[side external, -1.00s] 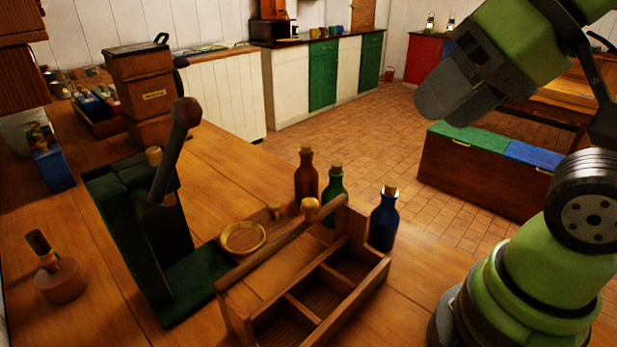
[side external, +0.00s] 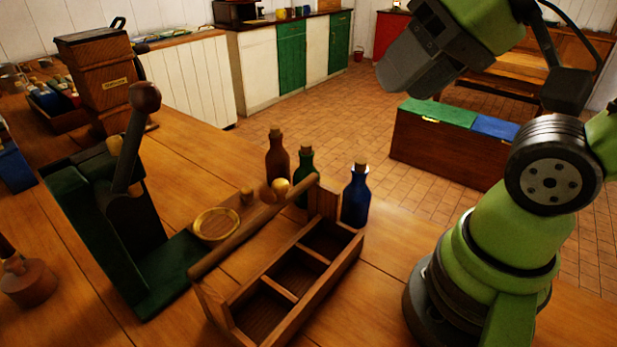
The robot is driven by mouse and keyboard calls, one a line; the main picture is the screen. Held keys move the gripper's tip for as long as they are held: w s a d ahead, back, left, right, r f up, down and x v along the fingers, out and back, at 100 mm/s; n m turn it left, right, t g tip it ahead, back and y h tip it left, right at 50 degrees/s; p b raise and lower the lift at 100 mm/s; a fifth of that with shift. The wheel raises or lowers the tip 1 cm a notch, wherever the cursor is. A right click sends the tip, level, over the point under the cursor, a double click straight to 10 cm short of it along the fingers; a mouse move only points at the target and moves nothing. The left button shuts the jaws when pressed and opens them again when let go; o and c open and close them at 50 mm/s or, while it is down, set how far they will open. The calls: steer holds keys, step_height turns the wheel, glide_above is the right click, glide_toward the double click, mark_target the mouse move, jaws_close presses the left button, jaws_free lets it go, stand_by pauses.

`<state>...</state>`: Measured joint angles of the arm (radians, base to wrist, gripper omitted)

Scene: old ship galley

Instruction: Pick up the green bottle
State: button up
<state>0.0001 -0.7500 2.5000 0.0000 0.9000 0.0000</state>
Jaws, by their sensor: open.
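The green bottle (side external: 304,182) stands upright on the wooden table, with a cork in its top. A brown bottle (side external: 277,157) stands to its left and a blue bottle (side external: 355,196) to its right. The handle and end post of a wooden carrier hide the green bottle's lower part. My gripper (side external: 402,72) is at the upper right, raised well above the table and apart from the bottles. It is open, with nothing seen in it.
The wooden carrier (side external: 345,262) with empty compartments stands in front of the bottles. A dark green press (side external: 165,277) with a long lever and a round brass-coloured dish (side external: 216,224) are to the left. Bare table lies behind the dish.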

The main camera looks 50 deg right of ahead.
steer(key=o, duration=0.4)
steer(key=m+g+h, duration=0.2)
steer(key=m+g, duration=0.5)
steer(key=m, duration=1.7)
glide_above(309, 144)
step_height(309, 144, down, 12)
steer(key=shift+s+f, duration=0.15)
step_height(309, 144, down, 4)
steer(key=shift+f, duration=0.2)
steer(key=shift+w+a+f, duration=0.1)
steer(key=shift+w+f, duration=0.1)
steer(key=shift+f, duration=1.25)
steer(key=shift+w+a+f, duration=0.1)
steer(key=shift+w+f, duration=0.05)
steer(key=shift+f, duration=1.25)
